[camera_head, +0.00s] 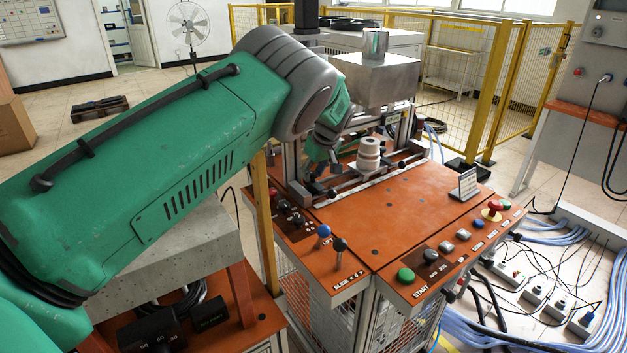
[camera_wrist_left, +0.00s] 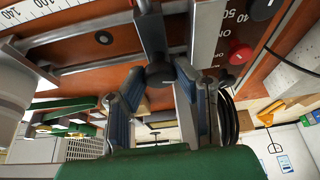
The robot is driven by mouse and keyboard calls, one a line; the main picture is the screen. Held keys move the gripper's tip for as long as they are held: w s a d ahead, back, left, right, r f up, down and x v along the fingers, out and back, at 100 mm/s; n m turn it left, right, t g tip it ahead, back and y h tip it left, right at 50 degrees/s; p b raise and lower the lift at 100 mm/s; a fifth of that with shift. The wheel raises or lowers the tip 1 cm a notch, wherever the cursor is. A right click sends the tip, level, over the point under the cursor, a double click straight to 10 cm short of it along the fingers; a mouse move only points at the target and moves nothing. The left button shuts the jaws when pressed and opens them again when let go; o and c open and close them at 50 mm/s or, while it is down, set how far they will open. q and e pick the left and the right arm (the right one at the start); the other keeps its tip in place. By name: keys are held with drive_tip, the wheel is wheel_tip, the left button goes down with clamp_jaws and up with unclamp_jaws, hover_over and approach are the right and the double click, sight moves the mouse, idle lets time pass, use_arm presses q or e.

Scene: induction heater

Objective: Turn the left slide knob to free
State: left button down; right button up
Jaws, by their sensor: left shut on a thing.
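The left slide knob is a dark round knob (camera_wrist_left: 160,75) under a grey metal bracket (camera_wrist_left: 152,28) in the left wrist view. My left gripper (camera_wrist_left: 159,72) has its two blue-grey fingers on either side of this knob and is shut on it. In the head view my left gripper (camera_head: 318,184) is small and partly hidden beside the slide rails at the left of the orange machine top (camera_head: 400,210). The knob itself cannot be made out there. My right gripper is in neither view.
A white ribbed cylinder (camera_head: 368,154) stands by the rails. Blue (camera_head: 323,230) and black (camera_head: 340,243) levers rise from the front-left panel. A green start button (camera_head: 405,275) and red emergency button (camera_head: 494,206) line the front. A red knob (camera_wrist_left: 240,52) is near the gripper.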

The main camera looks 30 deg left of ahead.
use_arm(q)
drive_tip(key=shift+w+r+n+g+b, duration=0.2)
drive_tip(key=shift+n+g+b, duration=0.15)
drive_tip(key=shift+n+b, duration=0.45)
drive_tip(key=shift+w+r+n+g+b, duration=0.15)
drive_tip(key=shift+n+g+b, duration=0.2)
drive_tip(key=shift+n, duration=0.75)
drive_tip(key=c, duration=1.5)
unclamp_jaws()
drive_tip(key=shift+s+d, duration=0.1)
drive_tip(key=shift+s, duration=0.1)
drive_tip(key=shift+d, duration=0.1)
